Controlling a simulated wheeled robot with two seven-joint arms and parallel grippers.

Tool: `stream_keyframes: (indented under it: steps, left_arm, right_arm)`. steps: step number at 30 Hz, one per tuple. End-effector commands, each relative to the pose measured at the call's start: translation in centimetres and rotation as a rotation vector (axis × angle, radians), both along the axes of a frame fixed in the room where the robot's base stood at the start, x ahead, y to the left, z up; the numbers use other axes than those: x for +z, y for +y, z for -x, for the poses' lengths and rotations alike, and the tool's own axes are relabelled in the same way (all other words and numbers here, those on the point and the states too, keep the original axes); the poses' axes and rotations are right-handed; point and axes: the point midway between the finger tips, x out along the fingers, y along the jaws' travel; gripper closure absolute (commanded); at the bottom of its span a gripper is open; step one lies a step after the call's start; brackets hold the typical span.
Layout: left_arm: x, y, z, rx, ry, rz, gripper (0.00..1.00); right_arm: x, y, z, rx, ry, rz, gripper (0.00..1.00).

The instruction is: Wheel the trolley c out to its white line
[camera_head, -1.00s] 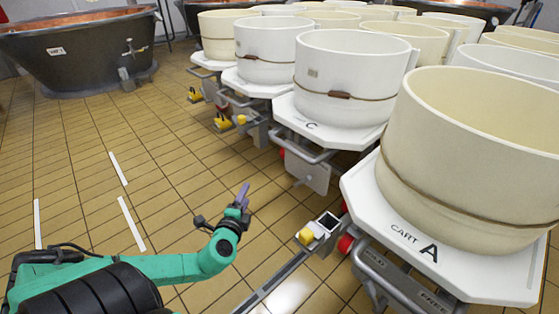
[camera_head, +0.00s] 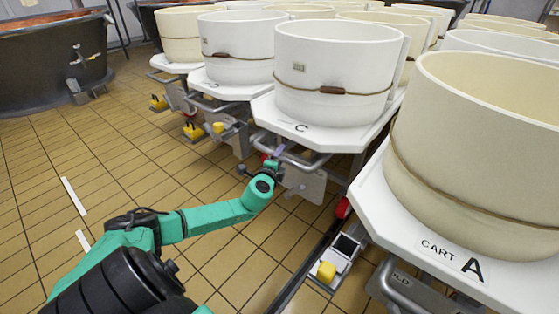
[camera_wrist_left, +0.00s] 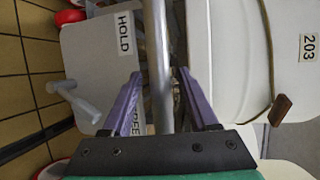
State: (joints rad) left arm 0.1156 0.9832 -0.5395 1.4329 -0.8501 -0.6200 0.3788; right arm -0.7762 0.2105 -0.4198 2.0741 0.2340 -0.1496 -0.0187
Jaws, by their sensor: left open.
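Trolley C (camera_head: 283,120) is a white cart top marked "C" on a grey metal frame, carrying a white tub (camera_head: 335,60). Its metal handle bar (camera_head: 290,157) juts out at the front, above a grey plate (camera_head: 306,184). My left gripper (camera_head: 273,164) is at this handle. In the left wrist view, the bar (camera_wrist_left: 157,40) runs between the two open purple fingers (camera_wrist_left: 158,80), with gaps on both sides. The plate there (camera_wrist_left: 98,65) reads "HOLD" and partly "FREE". White lines (camera_head: 74,196) lie on the floor at left. My right gripper is not in view.
Cart A (camera_head: 415,225) with a cream tub stands close on the right, a yellow-topped pedal (camera_head: 327,271) at its front. More carts (camera_head: 222,85) stand left of and behind C. The tiled floor at left is clear.

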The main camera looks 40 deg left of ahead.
Motion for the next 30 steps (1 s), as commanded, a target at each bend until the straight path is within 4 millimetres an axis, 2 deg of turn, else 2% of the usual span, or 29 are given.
stream_keyframes:
  steps: [3, 4, 8, 9, 30]
  left_arm:
    - [0.04, -0.02, 0.03, 0.000, 0.000, 0.000, 0.41]
    - [0.04, -0.02, 0.03, 0.000, 0.000, 0.000, 0.44]
    - [0.04, -0.01, 0.04, 0.000, 0.000, 0.000, 0.94]
    - [0.03, -0.01, 0.05, 0.000, 0.000, 0.000, 1.00]
    - [-0.05, -0.04, 0.09, 0.000, 0.001, 0.000, 1.00]
  right_arm:
    - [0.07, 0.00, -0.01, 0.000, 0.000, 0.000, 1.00]
    - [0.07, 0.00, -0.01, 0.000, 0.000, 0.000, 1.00]
    - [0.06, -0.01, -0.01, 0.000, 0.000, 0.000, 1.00]
    - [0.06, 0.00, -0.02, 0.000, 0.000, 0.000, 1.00]
    - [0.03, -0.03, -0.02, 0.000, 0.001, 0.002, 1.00]
